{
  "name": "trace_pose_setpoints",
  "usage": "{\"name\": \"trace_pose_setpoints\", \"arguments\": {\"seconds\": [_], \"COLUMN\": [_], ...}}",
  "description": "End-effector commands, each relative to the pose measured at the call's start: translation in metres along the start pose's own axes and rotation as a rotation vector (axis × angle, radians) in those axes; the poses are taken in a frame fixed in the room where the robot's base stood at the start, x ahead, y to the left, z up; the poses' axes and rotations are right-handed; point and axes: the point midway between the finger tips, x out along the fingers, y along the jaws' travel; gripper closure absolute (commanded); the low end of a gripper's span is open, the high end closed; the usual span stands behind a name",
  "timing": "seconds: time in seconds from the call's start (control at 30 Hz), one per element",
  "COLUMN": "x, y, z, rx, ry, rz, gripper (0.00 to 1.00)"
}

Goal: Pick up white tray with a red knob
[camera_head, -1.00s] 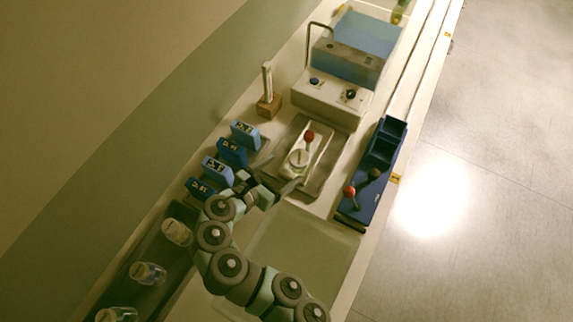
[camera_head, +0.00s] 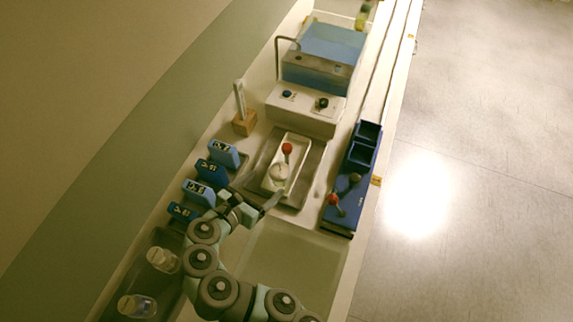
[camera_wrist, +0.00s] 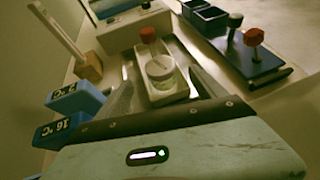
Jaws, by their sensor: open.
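The white tray (camera_head: 295,149) lies on a grey plate (camera_head: 316,160) near the middle of the bench. A red knob (camera_head: 287,148) stands at its far part, and a round whitish jar (camera_head: 278,172) sits at its near part. In the wrist view the tray (camera_wrist: 145,68), the red knob (camera_wrist: 148,35) and the jar (camera_wrist: 160,71) lie ahead, beyond my gripper. My gripper (camera_head: 256,198) is open and empty, with its spread fingers at the tray's near end. In the wrist view my gripper (camera_wrist: 165,95) has one finger on each side of the tray's near part.
Several blue temperature blocks (camera_head: 211,173) stand left of my gripper. A wooden block (camera_head: 244,123) holds an upright white piece. A white device (camera_head: 305,108) with two knobs stands behind the tray. A dark blue rack (camera_head: 352,180) stands right. Glass bottles (camera_head: 163,260) sit front left.

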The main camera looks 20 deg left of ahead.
Motion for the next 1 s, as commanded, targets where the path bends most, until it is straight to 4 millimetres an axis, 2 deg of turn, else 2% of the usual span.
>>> {"name": "trace_pose_setpoints", "arguments": {"seconds": [0.4,0.73,1.0], "x": [0.0,0.0,0.0018], "y": [0.0,0.0,-0.0012], "z": [0.0,0.0,0.0006], "rx": [0.0,0.0,0.01], "ry": [0.0,0.0,0.005], "rz": [0.0,0.0,-0.002], "gripper": [0.2,0.46,0.46]}}
